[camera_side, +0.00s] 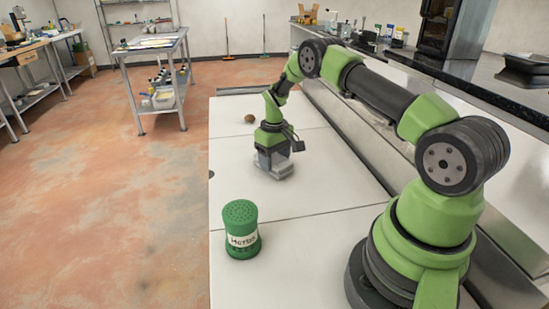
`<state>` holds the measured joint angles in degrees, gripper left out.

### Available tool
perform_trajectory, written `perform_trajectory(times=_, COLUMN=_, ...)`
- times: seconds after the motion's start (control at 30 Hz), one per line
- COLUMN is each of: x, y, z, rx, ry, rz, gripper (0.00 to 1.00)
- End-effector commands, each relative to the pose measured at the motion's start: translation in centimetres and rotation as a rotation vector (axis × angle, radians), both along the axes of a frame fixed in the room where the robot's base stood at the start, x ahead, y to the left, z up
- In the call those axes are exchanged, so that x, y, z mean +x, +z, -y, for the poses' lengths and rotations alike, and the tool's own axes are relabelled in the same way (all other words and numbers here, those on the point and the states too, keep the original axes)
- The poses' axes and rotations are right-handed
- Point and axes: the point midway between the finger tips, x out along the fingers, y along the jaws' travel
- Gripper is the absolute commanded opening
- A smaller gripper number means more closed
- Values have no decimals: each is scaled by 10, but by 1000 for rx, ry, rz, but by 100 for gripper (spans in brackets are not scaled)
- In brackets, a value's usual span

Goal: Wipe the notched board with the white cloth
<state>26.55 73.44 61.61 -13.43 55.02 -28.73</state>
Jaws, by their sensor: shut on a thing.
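My gripper (272,160) points down over the middle of the white work surface (300,205). It is shut on a small pale grey-white bundle, which looks like the white cloth (284,172). The cloth is low, at or very near the surface; I cannot tell whether it is pressed down. The fingertips are mostly hidden by the gripper body and the cloth. I cannot make out a separate notched board. The white surface shows thin seams and a small dark notch or hole at its left edge.
A green herb shaker (241,229) stands upright at the front left of the white surface. A small brown round item (250,118) lies behind my gripper. A steel trolley (156,75) stands on the floor beyond. A dark counter (440,75) runs along the right.

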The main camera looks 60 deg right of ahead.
Motion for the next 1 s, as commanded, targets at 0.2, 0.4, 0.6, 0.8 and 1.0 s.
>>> perform_trajectory(times=0.2, x=-5, y=0, z=-6, rx=1, ry=2, rz=-3, gripper=39)
perform_trajectory(times=0.4, x=-19, y=1, z=-19, rx=0, ry=1, rz=-2, gripper=39)
perform_trajectory(times=0.6, x=-30, y=0, z=-31, rx=0, ry=1, rz=-2, gripper=39)
perform_trajectory(times=0.8, x=-35, y=0, z=-35, rx=0, ry=0, rz=0, gripper=39)
perform_trajectory(times=1.0, x=-35, y=0, z=-34, rx=0, ry=0, rz=0, gripper=39)
